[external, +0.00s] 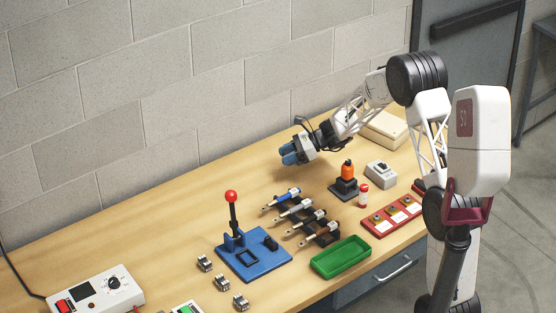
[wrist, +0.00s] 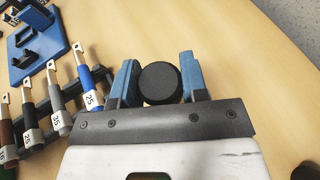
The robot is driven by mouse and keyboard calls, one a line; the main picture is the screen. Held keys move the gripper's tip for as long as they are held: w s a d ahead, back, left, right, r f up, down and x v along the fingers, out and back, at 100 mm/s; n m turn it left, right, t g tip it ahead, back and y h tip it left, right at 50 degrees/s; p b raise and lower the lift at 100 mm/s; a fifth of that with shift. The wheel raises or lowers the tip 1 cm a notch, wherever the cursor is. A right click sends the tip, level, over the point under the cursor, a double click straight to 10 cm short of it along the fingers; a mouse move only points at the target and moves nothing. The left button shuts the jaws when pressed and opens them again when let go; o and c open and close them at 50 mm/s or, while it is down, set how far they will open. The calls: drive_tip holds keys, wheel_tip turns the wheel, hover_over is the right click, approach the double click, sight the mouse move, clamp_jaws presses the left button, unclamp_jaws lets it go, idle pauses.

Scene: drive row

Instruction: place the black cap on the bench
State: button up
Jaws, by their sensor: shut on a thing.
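The black cap (wrist: 160,83) is round and sits between the two blue fingers of my gripper (wrist: 157,85) in the wrist view. My gripper is shut on it, with a finger against each side. In the external view my gripper (external: 290,155) is over the back part of the wooden bench (external: 150,235), near the block wall. The cap cannot be made out there. In the wrist view the bare bench top (wrist: 235,65) lies beyond the cap. I cannot tell how high the cap is above it.
A rack of several labelled drivers (external: 300,217) stands in front of my gripper. A blue lever press (external: 255,258), a green tray (external: 341,257), an orange-topped tool (external: 347,172) and a red tray (external: 392,216) are nearby. The bench left of my gripper along the wall is clear.

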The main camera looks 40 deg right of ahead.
drive_tip(key=s+d+r+m+t+h, duration=0.1)
drive_tip(key=d+m+t, duration=0.1)
drive_tip(key=d, duration=1)
drive_tip(key=s+d+r+m+t+h, duration=0.1)
drive_tip(key=d+m+t, duration=0.1)
drive_tip(key=d, duration=1.1)
drive_tip(key=shift+d+r+h, duration=0.3)
hover_over(345, 155)
drive_tip(key=shift+f, duration=3.15)
drive_tip(key=shift+f, duration=1.85)
drive_tip(key=shift+f, duration=0.1)
drive_tip(key=o, duration=0.9)
drive_tip(key=shift+s, duration=0.1)
